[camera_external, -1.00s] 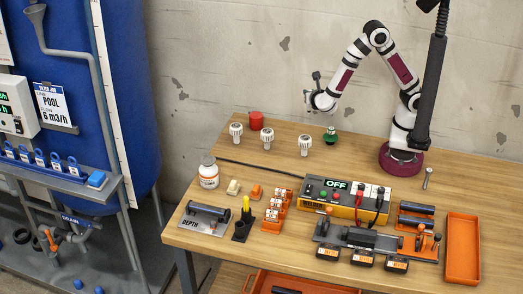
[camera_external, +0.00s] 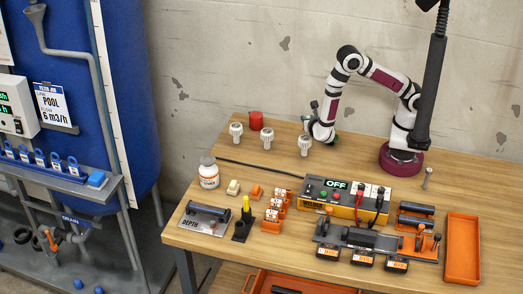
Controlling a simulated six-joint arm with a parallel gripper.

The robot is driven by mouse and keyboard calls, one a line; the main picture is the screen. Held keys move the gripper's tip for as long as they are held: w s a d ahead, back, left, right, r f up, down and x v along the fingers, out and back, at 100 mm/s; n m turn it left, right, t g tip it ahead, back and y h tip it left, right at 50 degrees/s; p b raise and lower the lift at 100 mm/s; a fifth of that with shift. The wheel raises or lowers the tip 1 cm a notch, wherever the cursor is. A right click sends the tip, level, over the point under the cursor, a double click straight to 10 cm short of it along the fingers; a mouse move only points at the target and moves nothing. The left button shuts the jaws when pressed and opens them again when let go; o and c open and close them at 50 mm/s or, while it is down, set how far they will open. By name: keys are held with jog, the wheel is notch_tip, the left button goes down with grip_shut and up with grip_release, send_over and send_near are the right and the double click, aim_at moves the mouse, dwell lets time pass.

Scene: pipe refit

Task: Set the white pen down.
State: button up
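I cannot pick out a white pen anywhere in the view. A dark holder (camera_external: 239,235) with a yellow marker (camera_external: 246,206) stands near the table's front left, by the plate marked DEPTH (camera_external: 185,228).
Two more white-topped fittings (camera_external: 267,139) and a red cap (camera_external: 256,121) stand to the gripper's left. A white bottle (camera_external: 208,174), a control box reading OFF (camera_external: 345,196) and an orange tray (camera_external: 462,250) stand farther forward. Bare tabletop lies between the fittings and the control box.

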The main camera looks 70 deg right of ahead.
jog(key=o, duration=0.3)
jog(key=shift+r, duration=0.15)
jog(key=v, duration=1.2)
jog(key=s+d+r+m+g+y, duration=0.3)
jog(key=s+d+r+m+g, duration=0.45)
jog(key=m, duration=0.45)
jog(key=s+a+r+m+y, duration=0.1)
jog(key=s+a+m+y, duration=0.1)
jog(key=s+m+y, duration=0.3)
jog(key=s+a+r+m+t+y, duration=0.1)
jog(key=s+a+r+m+y, duration=0.1)
jog(key=s+m+y, duration=0.4)
jog(key=a+m, duration=0.1)
jog(key=m, duration=0.4)
jog(key=shift+s+m, duration=0.4)
